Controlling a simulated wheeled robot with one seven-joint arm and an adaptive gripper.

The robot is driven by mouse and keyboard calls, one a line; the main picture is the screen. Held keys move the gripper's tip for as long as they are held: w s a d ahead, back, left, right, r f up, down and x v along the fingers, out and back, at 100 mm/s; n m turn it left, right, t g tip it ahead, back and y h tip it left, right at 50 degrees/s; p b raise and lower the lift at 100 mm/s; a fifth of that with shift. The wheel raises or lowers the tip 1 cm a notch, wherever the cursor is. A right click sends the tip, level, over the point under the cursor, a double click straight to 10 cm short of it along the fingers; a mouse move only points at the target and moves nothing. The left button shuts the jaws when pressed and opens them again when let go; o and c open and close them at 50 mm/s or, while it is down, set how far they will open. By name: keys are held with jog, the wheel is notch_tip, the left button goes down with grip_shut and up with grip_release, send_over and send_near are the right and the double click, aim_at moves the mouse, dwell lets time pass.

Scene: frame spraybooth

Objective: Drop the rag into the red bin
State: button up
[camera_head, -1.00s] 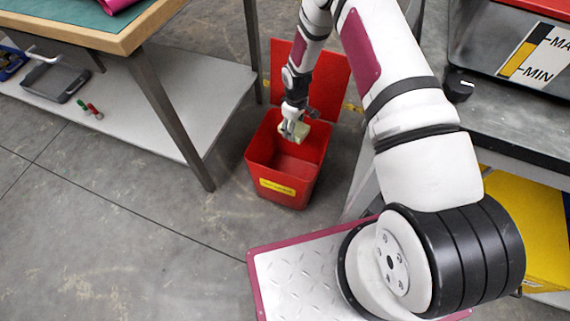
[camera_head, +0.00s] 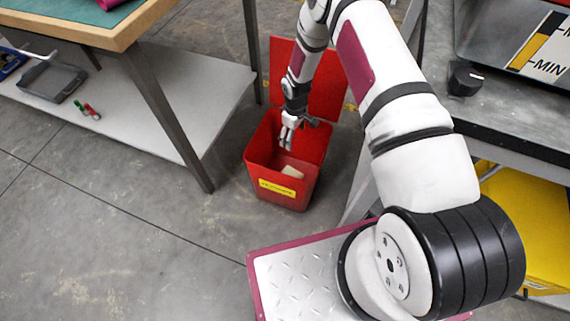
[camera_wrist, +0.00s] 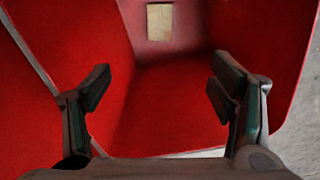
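The red bin (camera_head: 272,187) stands on the floor with its lid open at the back and a yellow label on its front. The rag (camera_head: 292,172), pale and small, lies inside the bin, low against its inner surface. In the wrist view the rag (camera_wrist: 160,22) shows as a beige rectangle at the top, apart from the fingers. My gripper (camera_head: 286,142) is over the bin's opening, pointing down. In the wrist view my gripper (camera_wrist: 165,85) has its fingers spread wide with nothing between them.
A workbench (camera_head: 150,20) with a lower shelf (camera_head: 190,95) stands to the bin's left. A grey bench (camera_head: 500,115) stands on the right, with a yellow object (camera_head: 530,225) below it. Open floor (camera_head: 120,230) lies at front left.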

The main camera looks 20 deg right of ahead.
jog(key=shift+r, duration=0.1)
notch_tip(320, 180, up, 12)
dwell(0.5)
dwell(0.4)
